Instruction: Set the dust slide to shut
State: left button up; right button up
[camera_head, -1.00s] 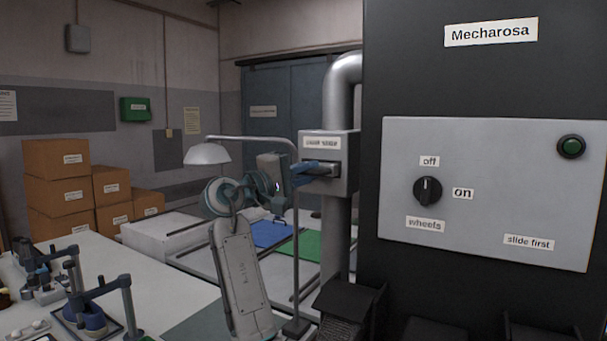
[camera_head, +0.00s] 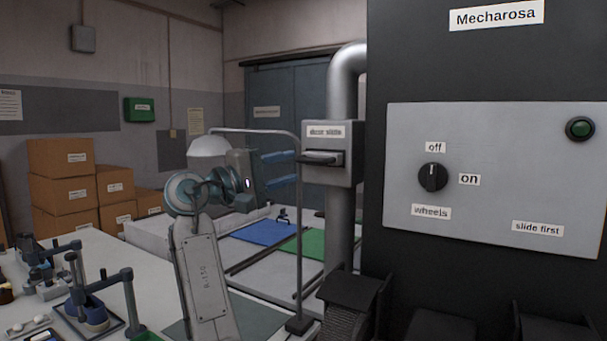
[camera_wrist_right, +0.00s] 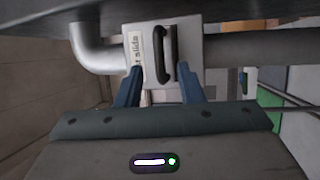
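The dust slide is a grey box (camera_head: 346,168) on the vertical metal pipe, with a label reading "dust slide". Its dark handle (camera_head: 322,158) sticks out of the front beside a dark slot. In the right wrist view the handle (camera_wrist_right: 160,55) lies ahead of the fingertips, left of the dark slot. My right gripper (camera_head: 294,168) is open and empty, its blue fingers left of the handle and apart from it. In the right wrist view the two fingers (camera_wrist_right: 160,84) are spread. My left gripper is not in view.
The white bench (camera_head: 130,262) holds small fixtures.

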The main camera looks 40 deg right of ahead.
jog(key=shift+a+f+b, duration=0.15)
jog(key=shift+a+b, duration=0.1)
jog(key=shift+a, duration=0.7)
jog(key=shift+a+f+b, duration=0.15)
jog(key=shift+a+b, duration=0.05)
jog(key=shift+a, duration=0.7)
